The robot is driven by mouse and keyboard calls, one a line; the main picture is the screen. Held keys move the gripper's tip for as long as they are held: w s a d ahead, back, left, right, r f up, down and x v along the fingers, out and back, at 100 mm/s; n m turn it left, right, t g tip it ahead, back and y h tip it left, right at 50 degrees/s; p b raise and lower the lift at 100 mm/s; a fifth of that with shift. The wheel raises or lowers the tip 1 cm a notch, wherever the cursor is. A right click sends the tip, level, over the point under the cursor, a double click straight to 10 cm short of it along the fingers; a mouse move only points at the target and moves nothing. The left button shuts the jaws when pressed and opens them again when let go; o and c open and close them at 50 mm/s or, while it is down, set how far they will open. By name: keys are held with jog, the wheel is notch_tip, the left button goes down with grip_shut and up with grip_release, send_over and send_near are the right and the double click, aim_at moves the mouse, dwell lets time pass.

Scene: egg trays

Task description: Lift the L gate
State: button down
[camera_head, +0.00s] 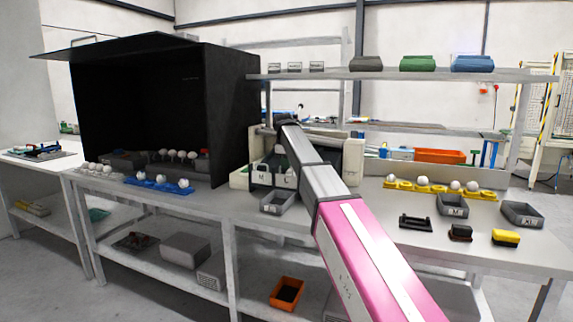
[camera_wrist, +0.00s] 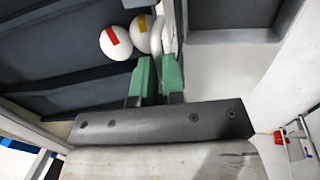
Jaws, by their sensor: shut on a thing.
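In the wrist view, the green fingertips of my gripper (camera_wrist: 157,78) are close together, shut on a thin white plate (camera_wrist: 169,38) that I take for the L gate; its lettering is not readable. A white egg with a red band (camera_wrist: 115,44) and one with a yellow band (camera_wrist: 140,35) lie left of the plate, on a dark sloped surface (camera_wrist: 62,62). In the head view, the white sorter (camera_head: 240,179) with lettered front panels stands on the bench, largely behind my arm. My gripper is hidden there.
A grey bin (camera_head: 279,203) sits just before the sorter. A black booth (camera_head: 140,105) stands to the left, and a shelf (camera_head: 400,76) crosses behind. Yellow egg holders (camera_head: 437,188) and grey bins (camera_head: 522,214) lie to the right. A white wall (camera_wrist: 284,75) is near in the wrist view.

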notch_tip(320, 180, up, 6)
jog(key=shift+r, duration=0.1)
dwell(0.4)
jog(key=c, duration=1.2)
grip_release()
notch_tip(320, 180, up, 10)
jog(key=s, duration=0.2)
jog(key=shift+a+r, duration=0.2)
jog(key=shift+a, duration=0.15)
